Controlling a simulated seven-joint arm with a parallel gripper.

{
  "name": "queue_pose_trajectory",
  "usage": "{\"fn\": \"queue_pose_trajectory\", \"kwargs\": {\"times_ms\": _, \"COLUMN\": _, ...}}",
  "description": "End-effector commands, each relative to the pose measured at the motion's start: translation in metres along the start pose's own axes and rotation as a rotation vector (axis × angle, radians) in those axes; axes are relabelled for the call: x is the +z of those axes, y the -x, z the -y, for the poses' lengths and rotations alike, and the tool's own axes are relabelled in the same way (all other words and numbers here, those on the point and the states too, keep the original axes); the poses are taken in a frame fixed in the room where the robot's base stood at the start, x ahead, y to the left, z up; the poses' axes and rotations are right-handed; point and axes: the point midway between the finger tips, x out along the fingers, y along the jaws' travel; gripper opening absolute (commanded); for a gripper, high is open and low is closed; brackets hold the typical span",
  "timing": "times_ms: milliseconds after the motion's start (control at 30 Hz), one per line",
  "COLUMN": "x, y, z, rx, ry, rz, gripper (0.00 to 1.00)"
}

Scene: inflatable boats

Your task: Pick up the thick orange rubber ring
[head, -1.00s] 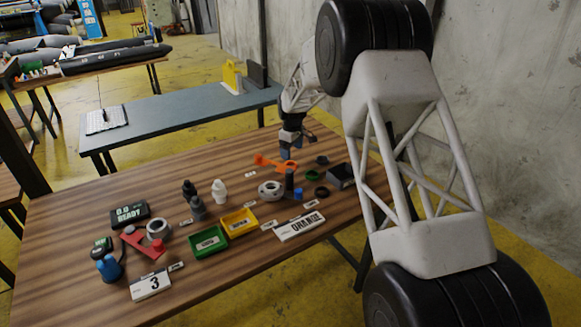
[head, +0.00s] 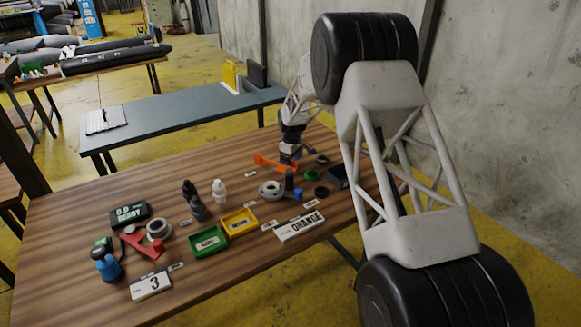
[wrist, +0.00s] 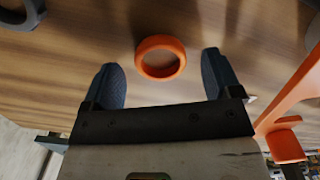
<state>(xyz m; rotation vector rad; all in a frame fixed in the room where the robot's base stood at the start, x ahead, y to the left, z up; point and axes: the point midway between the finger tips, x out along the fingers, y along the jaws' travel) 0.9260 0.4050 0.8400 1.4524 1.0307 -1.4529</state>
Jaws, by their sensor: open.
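The thick orange rubber ring (wrist: 174,73) shows in the wrist view on the wooden table, a little beyond and between the fingertips. My gripper (wrist: 159,62) is open, with one dark finger on each side of the ring and nothing held. The height of the fingers above the table is hard to judge. In the head view, my gripper (head: 289,155) is low over the back right of the table, and I cannot make out the ring there.
An orange bracket-like part (wrist: 287,143) lies close on the right in the wrist view. In the head view, a grey ring (head: 270,190), a green ring (head: 312,174) and a dark upright cylinder (head: 289,180) stand nearby. Yellow (head: 238,221) and green (head: 208,241) trays sit nearer the front.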

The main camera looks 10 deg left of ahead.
Motion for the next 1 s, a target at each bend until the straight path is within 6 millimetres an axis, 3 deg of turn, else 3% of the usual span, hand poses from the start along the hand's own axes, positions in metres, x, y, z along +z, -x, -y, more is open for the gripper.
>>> {"fn": "queue_pose_trajectory", "kwargs": {"times_ms": 200, "x": 0.0001, "y": -0.0138, "z": 0.0, "rx": 0.0, "ry": 0.0, "rz": 0.0, "gripper": 0.84}}
{"fn": "queue_pose_trajectory", "kwargs": {"times_ms": 733, "x": 0.0, "y": -0.0141, "z": 0.0, "rx": 0.0, "ry": 0.0, "rz": 0.0, "gripper": 0.84}}
{"fn": "queue_pose_trajectory", "kwargs": {"times_ms": 1000, "x": 0.0, "y": -0.014, "z": 0.0, "rx": 0.0, "ry": 0.0, "rz": 0.0, "gripper": 0.44}}
